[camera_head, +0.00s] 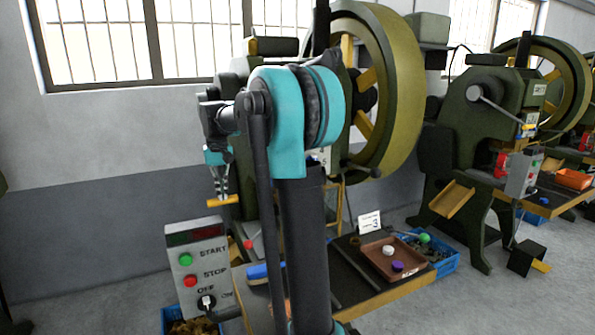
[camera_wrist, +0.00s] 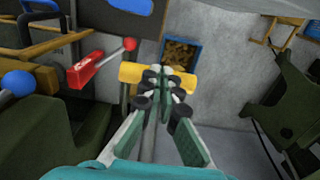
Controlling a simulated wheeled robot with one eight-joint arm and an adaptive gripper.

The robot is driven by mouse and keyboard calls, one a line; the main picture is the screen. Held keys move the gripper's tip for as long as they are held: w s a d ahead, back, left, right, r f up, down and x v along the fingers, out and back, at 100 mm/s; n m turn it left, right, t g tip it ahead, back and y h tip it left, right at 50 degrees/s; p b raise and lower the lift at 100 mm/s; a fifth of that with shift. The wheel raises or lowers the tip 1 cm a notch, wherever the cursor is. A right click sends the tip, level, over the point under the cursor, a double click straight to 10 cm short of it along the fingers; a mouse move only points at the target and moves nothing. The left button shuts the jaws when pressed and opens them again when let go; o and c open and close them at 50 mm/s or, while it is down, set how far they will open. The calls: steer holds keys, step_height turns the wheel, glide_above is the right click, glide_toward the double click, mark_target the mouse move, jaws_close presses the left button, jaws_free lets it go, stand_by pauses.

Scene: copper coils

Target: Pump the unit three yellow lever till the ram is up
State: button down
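The unit three press stands in the middle of the head view, with its sign (camera_head: 370,223) showing a 3. Its yellow lever (camera_head: 222,201) is a short bar left of my arm, and it also shows in the wrist view (camera_wrist: 130,73). My gripper (camera_wrist: 161,78) points down at this bar; in the head view it (camera_head: 220,190) is right above or at it. The fingertips are close together, with yellow on both sides and between them. I cannot tell whether they grip the bar or only touch it. My arm hides much of the press, and I cannot see the ram clearly.
A control box (camera_head: 199,268) with START and STOP buttons stands at front left. A red lever (camera_wrist: 86,70) and a blue knob (camera_wrist: 18,83) are left of my gripper. A blue crate (camera_wrist: 197,66) of brass-coloured pieces is on the floor. A tray (camera_head: 412,272) lies at right.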

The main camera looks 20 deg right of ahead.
steer(key=s+r, duration=0.7)
steer(key=r, duration=0.5)
steer(key=shift+r, duration=0.3)
stand_by(0.7)
steer(key=shift+w+f, duration=0.1)
steer(key=shift+f, duration=0.55)
steer(key=shift+w+f, duration=0.4)
steer(key=shift+f, duration=0.5)
steer(key=shift+w+f, duration=0.35)
steer(key=shift+f, duration=0.5)
steer(key=shift+w+f, duration=0.4)
steer(key=shift+f, duration=0.5)
